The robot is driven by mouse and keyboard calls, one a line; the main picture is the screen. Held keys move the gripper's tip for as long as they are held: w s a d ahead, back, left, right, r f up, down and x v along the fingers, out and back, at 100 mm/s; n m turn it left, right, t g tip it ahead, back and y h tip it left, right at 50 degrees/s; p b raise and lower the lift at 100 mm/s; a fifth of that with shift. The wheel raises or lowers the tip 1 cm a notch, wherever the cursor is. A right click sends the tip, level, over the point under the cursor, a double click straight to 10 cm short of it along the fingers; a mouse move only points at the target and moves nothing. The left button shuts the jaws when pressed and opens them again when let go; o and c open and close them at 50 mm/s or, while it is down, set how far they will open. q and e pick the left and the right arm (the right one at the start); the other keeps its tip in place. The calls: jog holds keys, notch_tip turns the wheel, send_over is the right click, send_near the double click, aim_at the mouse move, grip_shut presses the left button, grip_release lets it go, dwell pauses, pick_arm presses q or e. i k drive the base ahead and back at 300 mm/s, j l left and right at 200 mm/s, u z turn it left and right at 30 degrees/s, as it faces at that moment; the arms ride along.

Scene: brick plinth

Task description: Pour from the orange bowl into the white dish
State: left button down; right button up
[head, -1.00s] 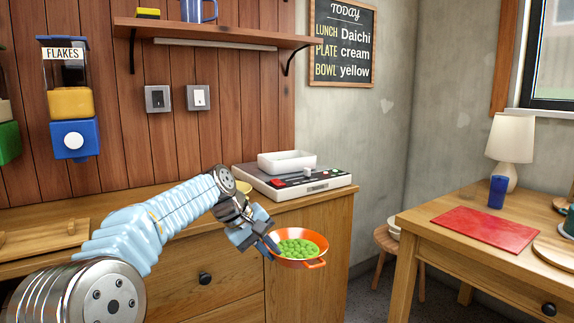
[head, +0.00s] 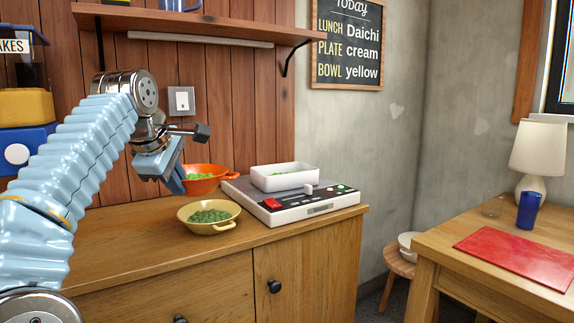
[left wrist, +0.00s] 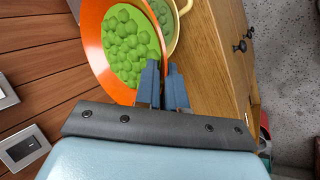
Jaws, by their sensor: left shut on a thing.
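The orange bowl (head: 208,186) is behind the yellow bowl and left of the scale in the head view, with green balls in it. It fills much of the left wrist view (left wrist: 92,50), still holding many green balls. My left gripper (head: 178,184) is shut on its rim; the fingers also show in the left wrist view (left wrist: 163,88). I cannot tell whether the bowl touches the counter. The white dish (head: 285,182) sits on the scale, apart from the orange bowl, with some green showing inside. My right gripper is out of view.
A yellow bowl (head: 208,227) with dark green pieces stands on the wooden counter (head: 290,238), close in front of the orange bowl. The white scale (head: 318,207) carries the dish. A shelf (head: 200,22) hangs above. The counter front is clear.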

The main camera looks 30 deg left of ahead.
aim_at(285, 177)
jog(key=i+j, duration=0.3)
jog(key=i, duration=0.15)
jog(key=i+j, duration=0.3)
jog(key=i, duration=0.15)
jog(key=l, duration=0.15)
